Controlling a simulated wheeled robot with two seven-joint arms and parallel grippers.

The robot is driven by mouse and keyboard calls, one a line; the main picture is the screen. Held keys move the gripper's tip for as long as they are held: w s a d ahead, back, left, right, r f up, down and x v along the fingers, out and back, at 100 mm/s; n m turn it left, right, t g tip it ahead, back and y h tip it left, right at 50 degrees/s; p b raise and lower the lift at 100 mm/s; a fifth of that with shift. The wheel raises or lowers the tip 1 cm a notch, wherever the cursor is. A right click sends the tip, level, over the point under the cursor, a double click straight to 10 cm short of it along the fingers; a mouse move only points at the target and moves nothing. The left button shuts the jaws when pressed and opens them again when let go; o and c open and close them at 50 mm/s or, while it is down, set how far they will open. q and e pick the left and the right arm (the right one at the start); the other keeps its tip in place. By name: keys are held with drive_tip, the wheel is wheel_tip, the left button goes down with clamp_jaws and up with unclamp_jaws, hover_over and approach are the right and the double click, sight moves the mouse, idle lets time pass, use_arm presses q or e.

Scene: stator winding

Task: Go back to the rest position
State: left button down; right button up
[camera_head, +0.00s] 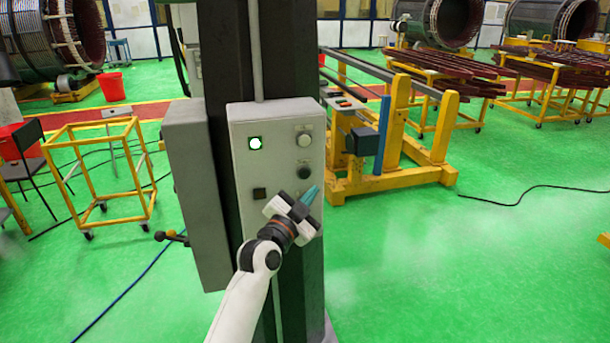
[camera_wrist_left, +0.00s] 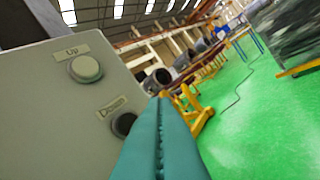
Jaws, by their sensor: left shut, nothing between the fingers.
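My left gripper (camera_head: 310,195) is shut and empty, its teal fingers pressed together. In the head view it is in front of the lower right part of a grey control box (camera_head: 242,165) on a dark column (camera_head: 262,50). The box has a lit green-white indicator (camera_head: 255,144), an upper white button (camera_head: 304,139) and a lower dark button (camera_head: 304,172). The left wrist view shows the button labelled Up (camera_wrist_left: 86,68) and the dark button labelled Down (camera_wrist_left: 124,124), partly hidden behind the teal fingers (camera_wrist_left: 160,140). I cannot tell whether the fingertips touch the box. My right gripper is not in view.
A yellow wheeled frame (camera_head: 98,175) stands on the left, beside a dark chair (camera_head: 25,160). A yellow stand with rails (camera_head: 390,180) is behind on the right. Large stators (camera_head: 440,22) stand at the back. The green floor at right is mostly clear, with a black cable (camera_head: 530,190).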

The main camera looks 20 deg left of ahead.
use_arm(q)
drive_tip(key=s+f+n+g+y+b, duration=0.1)
drive_tip(key=s+f+g, duration=0.3)
drive_tip(key=f, duration=1.2)
drive_tip(key=s+f+n+g+b, duration=0.15)
drive_tip(key=s+f, duration=0.45)
drive_tip(key=f, duration=1)
drive_tip(key=s+f+n+g+y, duration=0.15)
drive_tip(key=s+f+g, duration=0.35)
drive_tip(key=f, duration=1.1)
drive_tip(key=s+a+f+n+g+b, duration=0.1)
drive_tip(key=s+f+g, duration=0.1)
drive_tip(key=s+f, duration=0.7)
drive_tip(key=s+a+f+n+g, duration=0.1)
drive_tip(key=s+f+g, duration=0.1)
drive_tip(key=s+f, duration=0.7)
drive_tip(key=s+a+f+g, duration=0.1)
drive_tip(key=s+f+g, duration=0.1)
drive_tip(key=s, duration=1)
drive_tip(key=s+f+n+g+y+b, duration=0.1)
drive_tip(key=s+f, duration=0.2)
drive_tip(key=s, duration=1)
drive_tip(key=shift+s+a+f+g, duration=0.2)
drive_tip(key=shift+a+g, duration=0.15)
